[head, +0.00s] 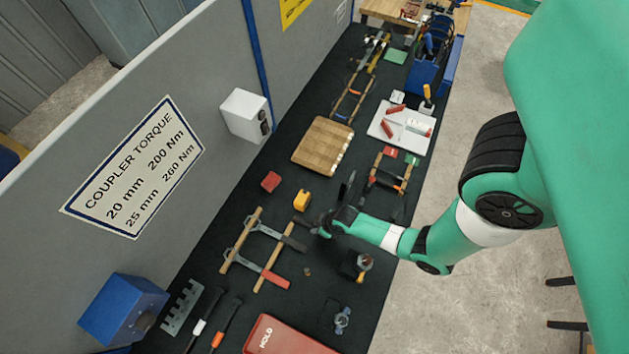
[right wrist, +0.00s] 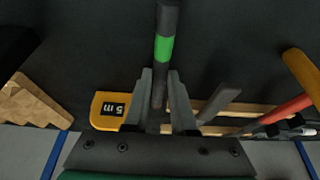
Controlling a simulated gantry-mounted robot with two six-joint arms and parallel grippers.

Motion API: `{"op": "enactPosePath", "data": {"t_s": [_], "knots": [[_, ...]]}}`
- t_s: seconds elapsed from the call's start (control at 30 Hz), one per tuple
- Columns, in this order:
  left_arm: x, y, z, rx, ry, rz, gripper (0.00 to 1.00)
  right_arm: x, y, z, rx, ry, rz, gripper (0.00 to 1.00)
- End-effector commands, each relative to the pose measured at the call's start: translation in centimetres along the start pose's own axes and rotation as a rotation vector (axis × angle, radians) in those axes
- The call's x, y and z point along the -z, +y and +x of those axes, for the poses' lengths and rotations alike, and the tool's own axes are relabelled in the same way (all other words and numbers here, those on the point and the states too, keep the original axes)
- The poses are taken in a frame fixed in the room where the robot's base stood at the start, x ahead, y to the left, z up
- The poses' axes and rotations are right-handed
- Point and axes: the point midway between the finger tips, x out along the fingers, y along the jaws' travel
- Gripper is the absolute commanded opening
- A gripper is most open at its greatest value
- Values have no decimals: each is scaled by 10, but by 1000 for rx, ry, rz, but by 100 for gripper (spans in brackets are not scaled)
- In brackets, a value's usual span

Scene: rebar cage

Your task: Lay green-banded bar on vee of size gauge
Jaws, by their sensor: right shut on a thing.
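The green-banded bar (right wrist: 164,48) is a dark rod with a bright green ring in the right wrist view. My right gripper (right wrist: 161,100) is shut on the bar, with one grey finger on each side of it. In the head view my right gripper (head: 318,224) is over the dark mat, beside the yellow tape measure; the green band cannot be made out there. A grey notched plate (head: 182,307) lies at the lower left of the mat; I cannot tell whether it is the size gauge. My left gripper is not in view.
The yellow tape measure (head: 301,200) also shows in the right wrist view (right wrist: 108,111). Wooden rails (head: 240,241) carry long-handled tools left of my gripper. A wooden block (head: 323,146), a red case (head: 285,338) and a blue box (head: 124,308) stand around.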

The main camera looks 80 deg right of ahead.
Motion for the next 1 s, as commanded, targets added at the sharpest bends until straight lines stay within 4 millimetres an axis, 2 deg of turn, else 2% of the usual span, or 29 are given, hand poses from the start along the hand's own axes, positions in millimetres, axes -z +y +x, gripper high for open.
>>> {"op": "enactPosePath", "data": {"t_s": [0.33, 0.47, 0.73, 0.83, 1.0], "knots": [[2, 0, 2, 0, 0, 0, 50, 4, 0, -6, 0, 3, 0, 0], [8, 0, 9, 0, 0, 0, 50, 12, 0, -26, -1, 6, 0, 0], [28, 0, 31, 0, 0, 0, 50, 36, 0, -86, 0, 3, 0, 0], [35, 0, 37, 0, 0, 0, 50, 39, 0, -93, 0, 2, 0, 0], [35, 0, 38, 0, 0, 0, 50, 40, 0, -94, 0, 2, 0, 0]]}}
